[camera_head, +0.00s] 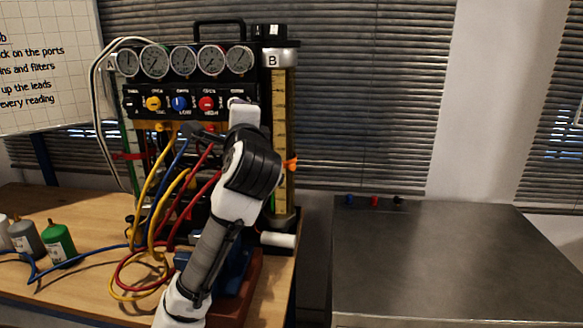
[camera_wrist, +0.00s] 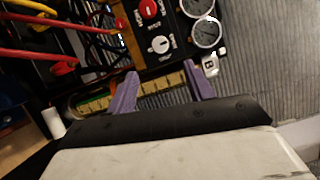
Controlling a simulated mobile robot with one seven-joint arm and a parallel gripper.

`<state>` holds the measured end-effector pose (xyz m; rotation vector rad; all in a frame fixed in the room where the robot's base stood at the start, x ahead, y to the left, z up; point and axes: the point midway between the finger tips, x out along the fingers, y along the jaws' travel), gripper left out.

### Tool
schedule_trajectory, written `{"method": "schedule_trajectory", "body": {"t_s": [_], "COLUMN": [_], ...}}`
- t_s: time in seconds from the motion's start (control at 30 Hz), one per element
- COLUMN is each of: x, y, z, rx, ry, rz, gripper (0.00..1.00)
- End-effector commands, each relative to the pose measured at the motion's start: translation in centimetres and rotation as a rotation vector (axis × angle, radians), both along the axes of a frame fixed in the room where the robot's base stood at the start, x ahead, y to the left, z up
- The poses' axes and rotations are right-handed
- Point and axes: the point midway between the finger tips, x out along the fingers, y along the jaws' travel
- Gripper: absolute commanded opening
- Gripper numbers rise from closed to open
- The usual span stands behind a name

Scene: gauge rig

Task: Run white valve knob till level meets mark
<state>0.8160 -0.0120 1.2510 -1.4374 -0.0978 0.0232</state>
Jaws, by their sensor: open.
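The white valve knob (camera_wrist: 160,45) sits on the black panel in the wrist view, beside the red knob (camera_wrist: 148,9). In the head view my arm mostly hides it. Column B (camera_head: 283,125), a tall tube with a yellow scale, stands at the panel's right and carries an orange mark (camera_head: 290,163). In the wrist view the scale (camera_wrist: 163,83) passes behind my fingers, with a greenish stretch toward its left; I cannot tell the exact level. My gripper (camera_wrist: 160,85) is open and empty, its purple fingers apart from the white knob. The head view hides its fingertips.
Several gauges (camera_head: 183,60) line the rig's top. Yellow, blue and red leads (camera_head: 170,190) hang in front, left of my arm. A green bottle (camera_head: 59,243) stands on the wooden table at left. A grey bench (camera_head: 450,260) at right has a largely clear top.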

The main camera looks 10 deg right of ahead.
Motion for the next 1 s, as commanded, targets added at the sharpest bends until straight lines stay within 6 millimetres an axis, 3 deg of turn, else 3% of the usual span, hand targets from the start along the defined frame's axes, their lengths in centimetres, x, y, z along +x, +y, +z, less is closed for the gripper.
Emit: {"method": "schedule_trajectory", "body": {"t_s": [0.27, 0.37, 0.5, 0.7, 0.83, 1.0], "x": [-0.2, -0.5, -0.8, -0.9, -0.9, -0.6], "y": [0.1, 0.7, 2.2, 4.3, 5.2, 5.5], "z": [0.8, 1.9, 3.0, 2.2, 1.2, 0.7], "rx": [-0.096, -0.299, -0.708, -1.233, -1.442, -1.541], "ry": [0.002, 0.014, 0.057, 0.157, 0.207, 0.231], "rz": [-0.028, -0.083, -0.188, -0.301, -0.336, -0.35], "gripper": [0.52, 0.52, 0.52, 0.52, 0.52, 0.52]}}
